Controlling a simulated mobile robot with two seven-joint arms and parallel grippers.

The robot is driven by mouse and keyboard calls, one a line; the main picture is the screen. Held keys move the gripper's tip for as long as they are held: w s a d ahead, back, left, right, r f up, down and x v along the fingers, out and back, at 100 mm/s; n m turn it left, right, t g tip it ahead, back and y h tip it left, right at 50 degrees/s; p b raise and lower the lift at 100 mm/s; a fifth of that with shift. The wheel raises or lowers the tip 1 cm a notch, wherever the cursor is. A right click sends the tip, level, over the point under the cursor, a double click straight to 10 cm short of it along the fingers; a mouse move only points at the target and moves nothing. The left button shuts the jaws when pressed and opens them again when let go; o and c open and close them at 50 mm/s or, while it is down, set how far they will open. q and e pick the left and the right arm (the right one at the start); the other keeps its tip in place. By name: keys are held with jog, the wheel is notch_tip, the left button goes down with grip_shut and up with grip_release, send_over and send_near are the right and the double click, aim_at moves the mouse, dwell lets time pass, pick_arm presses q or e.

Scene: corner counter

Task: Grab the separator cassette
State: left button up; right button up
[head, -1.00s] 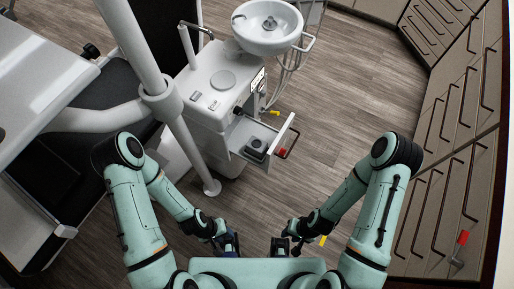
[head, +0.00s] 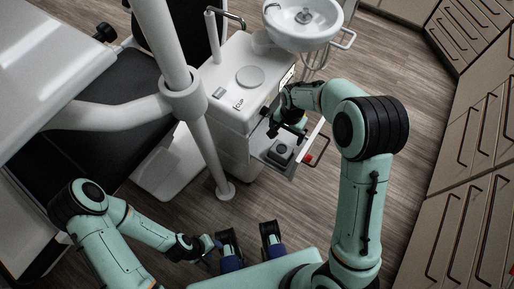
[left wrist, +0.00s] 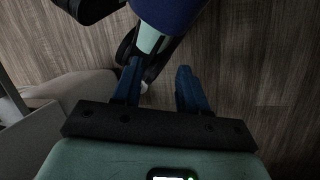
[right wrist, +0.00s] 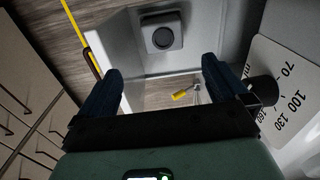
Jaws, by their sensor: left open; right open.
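The separator cassette (head: 280,151) looks like a dark grey squarish block with a round top. It sits inside the open white drawer (head: 262,150) of the dental unit. It also shows in the right wrist view as a grey block (right wrist: 163,34), beyond and between the fingertips. My right gripper (head: 296,130) is over the drawer, just above the cassette and apart from it. It is open and empty in the right wrist view (right wrist: 162,80). My left gripper (head: 209,246) is low at the front left, away from the drawer. It is open and empty in the left wrist view (left wrist: 159,75).
The white dental unit (head: 235,85) with its basin (head: 304,22) stands beyond the drawer. A white pole (head: 212,155) rises left of the drawer. The dental chair (head: 100,140) fills the left. Cabinets (head: 475,130) line the right, with open floor before them.

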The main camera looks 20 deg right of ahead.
jog(key=b, duration=0.3)
send_over(282, 148)
notch_tip(282, 148, down, 5)
jog(key=f, duration=0.2)
jog(key=f+b, duration=0.1)
jog(key=f, duration=0.1)
jog(key=f+b, duration=0.1)
jog(key=f, duration=0.2)
jog(key=shift+s+f, duration=0.1)
jog(key=shift+s, duration=0.2)
jog(key=f, duration=0.2)
jog(key=f+b, duration=0.1)
jog(key=f, duration=0.1)
jog(key=f+b, duration=0.1)
jog(key=f, duration=0.1)
jog(key=shift+w+f, duration=0.2)
jog(key=shift+w, duration=0.05)
jog(key=shift+r, duration=0.1)
jog(key=c, duration=1.1)
pick_arm(q)
jog(key=w+a+f+t, duration=0.2)
jog(key=w+f, duration=0.5)
jog(key=f, duration=0.1)
jog(key=shift+f+y, duration=0.4)
pick_arm(e)
jog(key=shift+r, duration=0.1)
